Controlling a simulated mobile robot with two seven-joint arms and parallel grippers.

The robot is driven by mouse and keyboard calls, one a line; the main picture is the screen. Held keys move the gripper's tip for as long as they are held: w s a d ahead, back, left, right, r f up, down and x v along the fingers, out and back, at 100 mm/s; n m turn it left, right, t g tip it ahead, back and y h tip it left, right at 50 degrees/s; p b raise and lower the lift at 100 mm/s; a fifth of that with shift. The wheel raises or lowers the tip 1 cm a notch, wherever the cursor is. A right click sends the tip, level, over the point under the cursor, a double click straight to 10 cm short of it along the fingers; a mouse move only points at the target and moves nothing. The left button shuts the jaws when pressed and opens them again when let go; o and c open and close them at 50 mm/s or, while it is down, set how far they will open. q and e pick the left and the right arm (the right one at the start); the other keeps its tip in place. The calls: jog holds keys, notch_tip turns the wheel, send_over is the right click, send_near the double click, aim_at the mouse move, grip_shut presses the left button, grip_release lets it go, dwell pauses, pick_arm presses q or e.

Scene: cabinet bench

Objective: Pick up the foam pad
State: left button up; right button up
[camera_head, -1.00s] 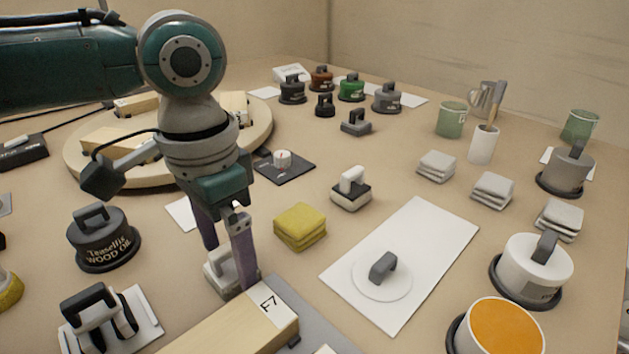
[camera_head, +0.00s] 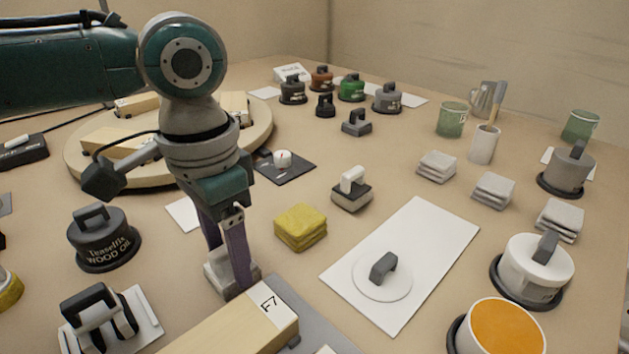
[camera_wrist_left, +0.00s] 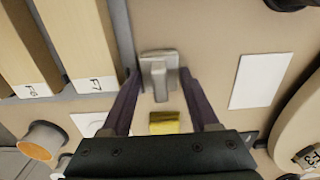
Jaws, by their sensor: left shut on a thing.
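The likely foam pad is a light grey block with a raised grip (camera_head: 216,278), low on the bench left of centre. In the left wrist view the block (camera_wrist_left: 158,58) shows between the fingers. My left gripper (camera_head: 226,270) reaches down from above and is shut on its grip; the fingers (camera_wrist_left: 158,82) show on either side in the left wrist view. In the head view the fingers hide part of the block, which appears at bench level; I cannot tell if it is clear of the surface. My right gripper is not in view.
A wooden block marked F7 (camera_head: 255,318) lies close in front of the gripper. A yellow folded stack (camera_head: 300,227) is to the right. A wood oil tin (camera_head: 103,240) stands left. A white sheet (camera_head: 430,240) lies right, and a round wooden turntable (camera_head: 85,165) behind.

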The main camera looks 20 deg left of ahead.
pick_arm(q)
jog(key=shift+r, duration=0.1)
notch_tip(320, 180, up, 20)
jog(key=p, duration=0.6)
jog(key=o, duration=0.8)
jog(key=c, duration=0.6)
jog(key=shift+c, duration=0.2)
